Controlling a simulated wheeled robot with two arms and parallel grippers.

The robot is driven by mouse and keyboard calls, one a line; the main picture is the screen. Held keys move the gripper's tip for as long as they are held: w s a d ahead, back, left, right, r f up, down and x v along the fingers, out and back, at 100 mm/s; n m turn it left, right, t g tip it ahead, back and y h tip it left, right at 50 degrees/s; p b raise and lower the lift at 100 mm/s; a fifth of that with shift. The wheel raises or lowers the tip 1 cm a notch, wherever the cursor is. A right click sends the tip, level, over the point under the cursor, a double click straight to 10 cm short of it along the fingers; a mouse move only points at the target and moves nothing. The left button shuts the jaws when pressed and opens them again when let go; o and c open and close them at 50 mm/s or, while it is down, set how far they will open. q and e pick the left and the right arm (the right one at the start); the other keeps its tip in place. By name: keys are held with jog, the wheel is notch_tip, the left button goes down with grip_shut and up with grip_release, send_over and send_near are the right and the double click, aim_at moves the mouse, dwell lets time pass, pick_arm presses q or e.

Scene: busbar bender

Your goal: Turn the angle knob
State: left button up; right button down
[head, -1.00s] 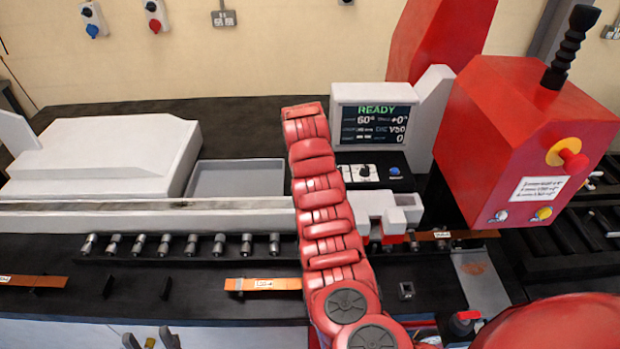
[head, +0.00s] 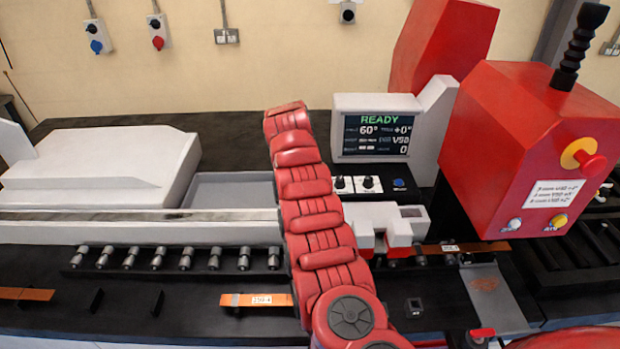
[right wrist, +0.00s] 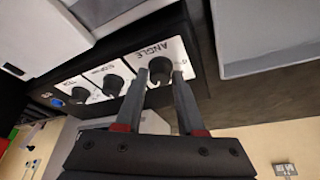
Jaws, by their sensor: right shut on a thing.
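The angle knob (right wrist: 160,68) is a black round knob on a white plate marked ANGLE in the right wrist view. My right gripper (right wrist: 160,76) has its two grey fingers on either side of this knob, shut on it. In the head view my red right arm hides the angle knob and the gripper. The display (head: 376,130) above the panel reads READY, with 60° and +0°. My left gripper is in neither view.
Two other knobs (head: 340,184) (head: 368,184) and a blue button (head: 399,184) sit on the same panel. A red housing (head: 530,150) with a lever and a red stop button stands to the right. A copper bar (head: 258,300) lies in front.

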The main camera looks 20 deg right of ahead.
jog(key=c, duration=0.5)
grip_release()
jog(key=shift+r, duration=0.1)
jog(key=shift+a+r+b, duration=0.1)
jog(key=shift+r+b, duration=0.1)
jog(key=shift+b, duration=0.1)
jog(key=shift+b+v, duration=1.3)
jog(key=shift+v, duration=7.1)
jog(key=shift+r, duration=0.1)
